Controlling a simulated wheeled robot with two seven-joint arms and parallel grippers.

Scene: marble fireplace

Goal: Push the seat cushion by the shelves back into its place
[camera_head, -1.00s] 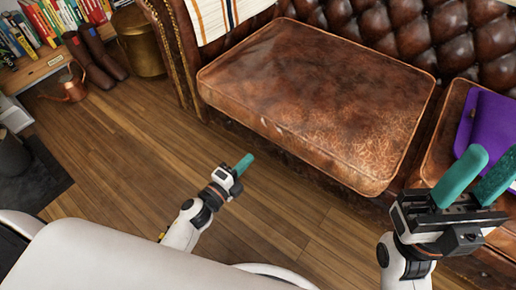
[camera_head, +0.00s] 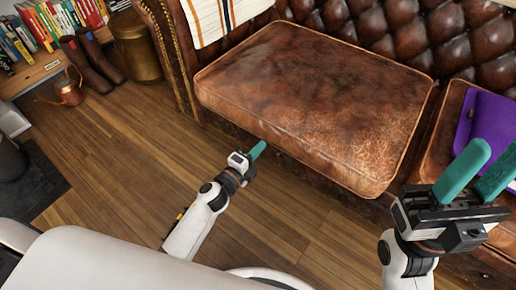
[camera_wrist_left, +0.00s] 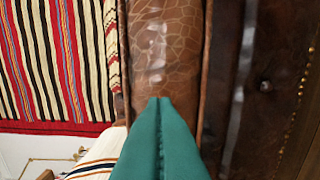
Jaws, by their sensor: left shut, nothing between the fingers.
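The brown leather seat cushion (camera_head: 315,100) lies on the tufted sofa in the head view, at the end nearest the shelves. Its front edge juts out past the sofa's front. My left gripper (camera_head: 257,150) is shut and empty, its teal fingers pointing at the cushion's front edge. In the left wrist view the shut fingertips (camera_wrist_left: 160,105) overlap the cushion's piped front face (camera_wrist_left: 165,50); I cannot tell whether they touch it. My right gripper (camera_head: 478,170) has its two teal fingers spread apart, in front of the neighbouring seat at the right.
A purple item (camera_head: 490,125) lies on the neighbouring seat. A brass bin (camera_head: 137,47), brown boots (camera_head: 90,62), a copper watering can (camera_head: 68,92) and bookshelves (camera_head: 50,28) stand at the left. The wooden floor (camera_head: 130,150) between is clear.

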